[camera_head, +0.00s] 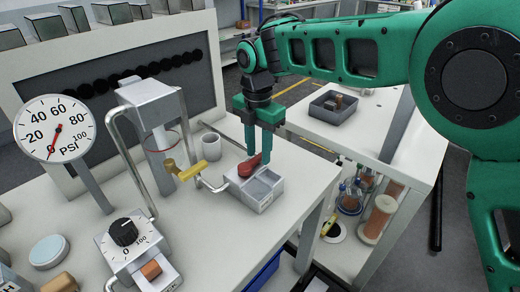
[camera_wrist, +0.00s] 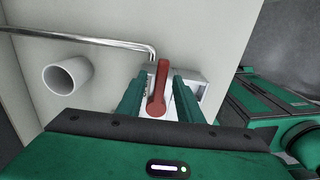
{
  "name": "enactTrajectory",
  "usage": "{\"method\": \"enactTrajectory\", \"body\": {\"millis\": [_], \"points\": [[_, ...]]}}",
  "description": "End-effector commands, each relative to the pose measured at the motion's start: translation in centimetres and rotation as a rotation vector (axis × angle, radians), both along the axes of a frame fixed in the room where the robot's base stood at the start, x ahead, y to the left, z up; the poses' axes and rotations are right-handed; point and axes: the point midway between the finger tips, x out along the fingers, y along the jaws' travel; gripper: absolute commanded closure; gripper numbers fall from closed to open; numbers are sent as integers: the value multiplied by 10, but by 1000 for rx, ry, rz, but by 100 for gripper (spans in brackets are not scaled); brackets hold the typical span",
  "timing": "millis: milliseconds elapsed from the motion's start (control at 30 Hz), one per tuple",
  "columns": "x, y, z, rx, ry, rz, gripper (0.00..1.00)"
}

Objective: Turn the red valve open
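The red valve (camera_head: 249,165) is a lever handle on a small light-grey block (camera_head: 257,189) near the table's right edge. In the wrist view the red lever (camera_wrist: 158,88) points toward my gripper, its rounded end nearest me. My gripper (camera_head: 258,158) reaches down over the block from above. In the wrist view its two green fingers (camera_wrist: 156,92) stand apart on either side of the lever, with gaps showing. The gripper is open. In the head view the fingers partly hide the lever.
A metal pipe (camera_wrist: 90,38) runs into the block. A yellow valve handle (camera_head: 190,171) sits on the piping to the left. A white cup (camera_head: 211,146) stands behind. A PSI gauge (camera_head: 54,128) and a dial box (camera_head: 128,240) are at left. A dark tray (camera_head: 322,111) lies on the other table.

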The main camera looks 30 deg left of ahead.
Motion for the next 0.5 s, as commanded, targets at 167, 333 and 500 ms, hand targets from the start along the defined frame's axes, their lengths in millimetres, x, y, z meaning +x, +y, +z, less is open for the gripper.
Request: {"method": "enactTrajectory", "body": {"millis": [167,333,500], "points": [[-1,0,2,-1,2,2,67],[-1,1,22,1,2,3,67],[1,0,55,2,1,0,67]]}}
